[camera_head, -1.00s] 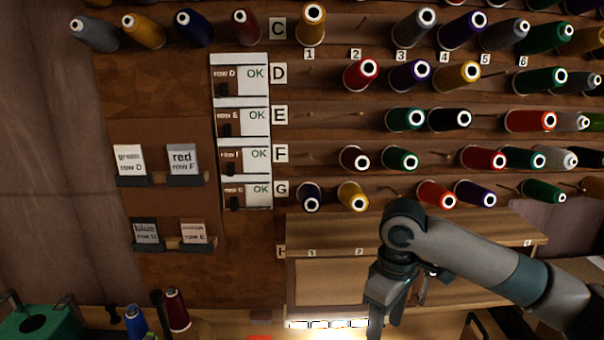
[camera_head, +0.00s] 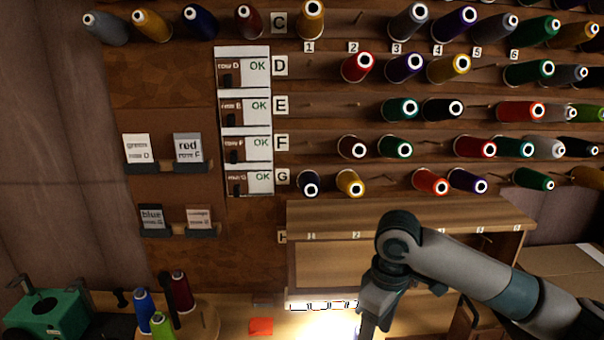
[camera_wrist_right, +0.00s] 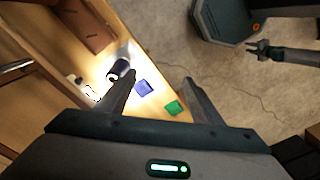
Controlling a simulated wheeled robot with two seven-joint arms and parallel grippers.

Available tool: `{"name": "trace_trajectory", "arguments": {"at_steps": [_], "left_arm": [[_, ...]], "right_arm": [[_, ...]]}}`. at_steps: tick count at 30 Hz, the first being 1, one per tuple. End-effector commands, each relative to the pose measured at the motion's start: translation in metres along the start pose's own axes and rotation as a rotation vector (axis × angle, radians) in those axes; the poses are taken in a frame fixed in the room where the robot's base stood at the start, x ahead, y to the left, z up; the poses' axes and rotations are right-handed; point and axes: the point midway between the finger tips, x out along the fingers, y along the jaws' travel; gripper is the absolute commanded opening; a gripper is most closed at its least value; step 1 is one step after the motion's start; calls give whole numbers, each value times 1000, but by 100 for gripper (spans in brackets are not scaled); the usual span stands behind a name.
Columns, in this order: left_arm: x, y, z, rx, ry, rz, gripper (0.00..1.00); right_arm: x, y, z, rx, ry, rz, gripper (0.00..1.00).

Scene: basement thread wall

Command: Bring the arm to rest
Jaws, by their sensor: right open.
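My right arm enters the head view from the lower right. Its gripper (camera_head: 368,326) points down in front of the wooden cabinet, over the lit bench, and its tips are cut off by the lower edge. In the right wrist view the two fingers (camera_wrist_right: 160,92) stand apart with nothing between them. A dark spool (camera_wrist_right: 119,70) lies beyond the left finger. A blue square (camera_wrist_right: 144,88) and a green square (camera_wrist_right: 174,107) lie on the bench below. What looks like my left gripper (camera_wrist_right: 262,48) shows small at the upper right of the wrist view; its jaw state is unclear.
The wooden cabinet (camera_head: 410,216) stands behind my right arm, below pegs with many thread spools. A green box (camera_head: 48,314) and blue (camera_head: 144,308), lime and dark red spools stand at the lower left. A red square (camera_head: 261,326) lies on the bench. Open floor (camera_wrist_right: 225,85) lies beyond the bench edge.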

Motion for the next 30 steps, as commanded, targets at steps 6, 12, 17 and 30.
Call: {"name": "trace_trajectory", "arguments": {"at_steps": [6,12,17,30], "left_arm": [[0,0,0,0,1,0,28],[0,0,3,0,-4,0,28],[0,0,3,-1,-4,0,28],[0,0,3,-1,-4,0,28]], "right_arm": [[25,-20,-6,-24,43,-24,60],[57,-48,-11,-43,110,-58,60],[88,-78,-13,-40,192,-93,60],[152,-136,9,100,384,-138,60]]}}
